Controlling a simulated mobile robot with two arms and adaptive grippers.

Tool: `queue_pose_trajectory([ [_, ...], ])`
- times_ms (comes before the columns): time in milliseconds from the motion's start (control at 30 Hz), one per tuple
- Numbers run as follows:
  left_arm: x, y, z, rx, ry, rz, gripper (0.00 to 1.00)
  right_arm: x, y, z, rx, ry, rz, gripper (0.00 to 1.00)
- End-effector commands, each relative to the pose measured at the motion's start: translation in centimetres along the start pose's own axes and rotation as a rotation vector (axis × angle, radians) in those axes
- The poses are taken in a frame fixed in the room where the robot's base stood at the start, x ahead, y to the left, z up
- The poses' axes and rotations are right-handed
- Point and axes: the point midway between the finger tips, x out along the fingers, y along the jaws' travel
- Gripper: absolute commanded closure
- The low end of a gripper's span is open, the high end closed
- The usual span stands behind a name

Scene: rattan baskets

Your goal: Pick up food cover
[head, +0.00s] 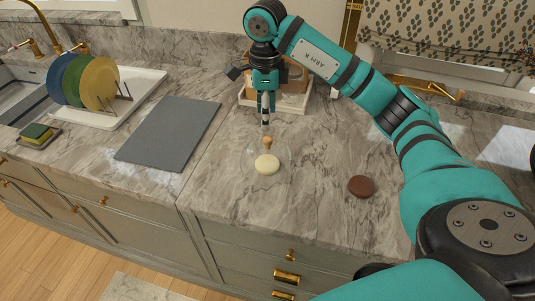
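The food cover (251,158) is a clear, hard-to-see dome with a small wooden knob (267,142), standing on the marble counter near the middle of the head view. A pale yellow round item (267,165) shows through it. My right gripper (266,123) points down just above the knob, and a small gap seems to show between them. Its fingers appear as one narrow shape, so I cannot tell whether they are open or shut. My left gripper is not in view.
A brown round item (361,186) lies to the right of the cover. A grey board (171,134) lies to the left, with a plate rack on a white tray (142,90) beyond. A wooden object on a white tray (301,103) stands behind the gripper. The front counter is clear.

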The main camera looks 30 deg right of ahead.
Motion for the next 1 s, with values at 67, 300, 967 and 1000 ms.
queue_pose_trajectory([
  [67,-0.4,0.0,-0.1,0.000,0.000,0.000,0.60,1.6,0.1,0.0,-0.001,0.003,0.005,0.48],
  [300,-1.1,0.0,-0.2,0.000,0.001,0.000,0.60,4.1,0.0,0.0,-0.001,0.001,0.001,0.48],
  [967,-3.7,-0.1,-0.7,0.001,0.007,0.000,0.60,9.6,-0.7,-0.4,-0.001,-0.001,0.000,0.48],
  [1000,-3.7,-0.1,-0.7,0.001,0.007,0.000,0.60,9.6,-0.7,-0.4,-0.001,-0.001,0.000,0.48],
])
